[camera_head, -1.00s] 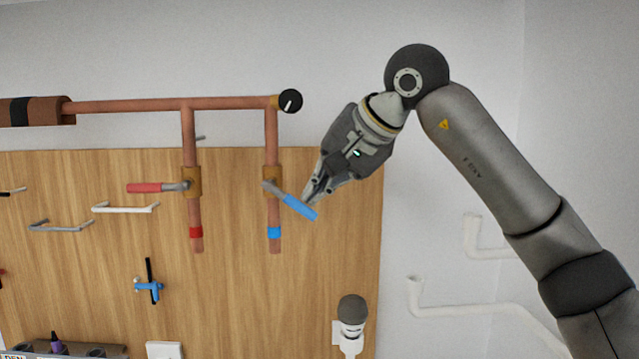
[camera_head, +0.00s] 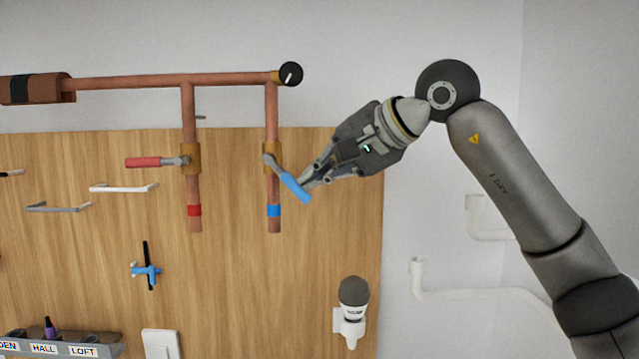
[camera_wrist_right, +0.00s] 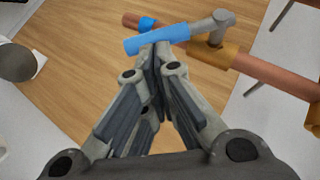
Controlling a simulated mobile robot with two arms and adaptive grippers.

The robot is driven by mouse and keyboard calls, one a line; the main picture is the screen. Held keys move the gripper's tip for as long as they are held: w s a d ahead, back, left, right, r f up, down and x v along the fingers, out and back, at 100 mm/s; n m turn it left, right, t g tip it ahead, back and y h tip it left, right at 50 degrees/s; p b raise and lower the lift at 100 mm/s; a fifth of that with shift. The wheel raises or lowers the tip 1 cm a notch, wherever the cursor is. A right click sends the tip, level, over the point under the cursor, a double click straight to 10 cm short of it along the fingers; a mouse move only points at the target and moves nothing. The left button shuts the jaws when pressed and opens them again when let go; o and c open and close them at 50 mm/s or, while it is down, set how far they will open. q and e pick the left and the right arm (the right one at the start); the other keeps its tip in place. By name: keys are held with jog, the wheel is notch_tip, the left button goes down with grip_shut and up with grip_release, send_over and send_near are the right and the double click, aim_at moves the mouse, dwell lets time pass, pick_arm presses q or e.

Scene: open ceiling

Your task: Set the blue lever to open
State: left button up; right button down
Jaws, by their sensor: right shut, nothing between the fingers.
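The blue lever (camera_head: 295,187) sits on a brass valve (camera_head: 271,157) on the right vertical copper pipe. It slants down and to the right, partway between across the pipe and along it. My right gripper (camera_head: 304,187) is shut and empty, with its fingertips at the right side of the lever's handle. In the right wrist view the fingertips (camera_wrist_right: 155,47) meet the near side of the blue lever (camera_wrist_right: 157,39), seemingly touching it. My left gripper is not in view.
A red lever (camera_head: 143,162) points left on the neighbouring pipe. A black knob (camera_head: 290,74) ends the top pipe. A wooden board (camera_head: 325,230) backs the pipes. A grey-topped fixture (camera_head: 353,292) sits below right. The wall right of the board has white pipes (camera_head: 470,294).

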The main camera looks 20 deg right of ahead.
aim_at(309, 200)
jog(key=f+y+b, duration=0.1)
jog(key=b, duration=0.1)
jog(key=a+f+m+t+y+b, duration=0.1)
jog(key=b, duration=0.2)
jog(key=f+m+t+y+b, duration=0.1)
jog(key=f+b, duration=0.1)
jog(key=b, duration=0.1)
jog(key=shift+w+a+y, duration=0.25)
jog(key=shift+w+y, duration=0.05)
jog(key=shift+w, duration=0.05)
jog(key=shift+a+m+t+y+b, duration=0.3)
jog(key=shift+m+t+b, duration=0.15)
jog(key=shift+b, duration=0.2)
jog(key=shift+w+a+f+b, duration=0.1)
jog(key=shift+a+f+b, duration=0.1)
jog(key=shift+a+b, duration=0.1)
notch_tip(309, 200, up, 10)
